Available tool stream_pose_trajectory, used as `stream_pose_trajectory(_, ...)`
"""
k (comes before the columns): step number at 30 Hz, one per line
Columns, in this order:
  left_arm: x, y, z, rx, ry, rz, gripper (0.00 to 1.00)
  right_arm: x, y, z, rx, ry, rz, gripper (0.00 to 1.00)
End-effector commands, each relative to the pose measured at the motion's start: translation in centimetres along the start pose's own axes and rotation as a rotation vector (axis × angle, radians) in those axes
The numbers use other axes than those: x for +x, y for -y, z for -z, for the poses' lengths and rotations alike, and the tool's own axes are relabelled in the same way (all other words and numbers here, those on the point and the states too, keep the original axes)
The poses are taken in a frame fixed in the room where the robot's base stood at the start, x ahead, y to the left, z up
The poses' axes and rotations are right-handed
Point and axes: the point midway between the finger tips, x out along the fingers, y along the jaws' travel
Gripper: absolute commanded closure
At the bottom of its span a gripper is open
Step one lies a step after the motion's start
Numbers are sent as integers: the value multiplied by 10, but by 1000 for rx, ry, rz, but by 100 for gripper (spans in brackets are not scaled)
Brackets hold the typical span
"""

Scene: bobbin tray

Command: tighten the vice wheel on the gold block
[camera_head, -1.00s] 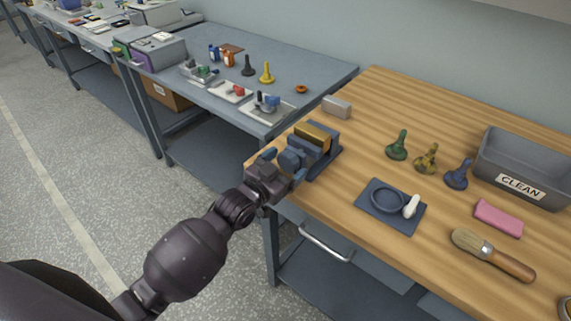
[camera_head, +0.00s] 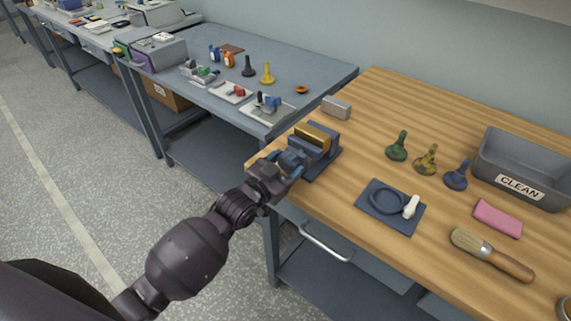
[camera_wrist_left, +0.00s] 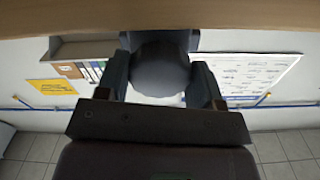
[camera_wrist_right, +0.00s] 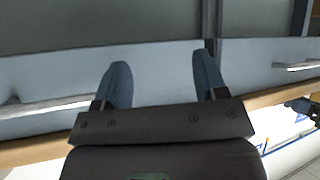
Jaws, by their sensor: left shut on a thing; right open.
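The blue-grey vice (camera_head: 318,158) sits at the near left corner of the wooden bench. The gold block (camera_head: 313,136) lies between its jaws, with its top showing. The vice wheel (camera_head: 290,160) is on the vice's near left side, partly hidden by my fingers. My left gripper (camera_head: 282,165) is shut on the wheel. In the left wrist view the round, dark wheel (camera_wrist_left: 160,70) sits between the two fingers (camera_wrist_left: 163,85). My right gripper (camera_wrist_right: 160,82) is open and empty, and is outside the head view.
A grey bench (camera_head: 300,72) with small items stands behind left.

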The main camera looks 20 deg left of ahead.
Motion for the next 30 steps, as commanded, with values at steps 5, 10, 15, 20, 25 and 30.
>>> stream_pose_trajectory(5, 0, 0, 3, 107, -1, -1, 63, -2, -1, 17, -1, -22, 0, 34)
stream_pose_trajectory(10, 0, 1, 3, 255, -1, 0, 63, -6, -2, 34, -2, -42, 1, 34)
stream_pose_trajectory(15, 0, 1, 3, 417, 0, -1, 63, -10, -3, 44, -2, -52, 0, 34)
stream_pose_trajectory(20, 0, 1, 3, 569, -2, 0, 63, -15, -3, 49, -1, -53, -1, 34)
stream_pose_trajectory(25, 0, 1, 2, 730, -1, 0, 63, -20, -4, 49, 0, -45, -3, 34)
stream_pose_trajectory(30, 0, 1, 2, 892, -2, 0, 63, -23, -5, 47, 1, -36, -4, 34)
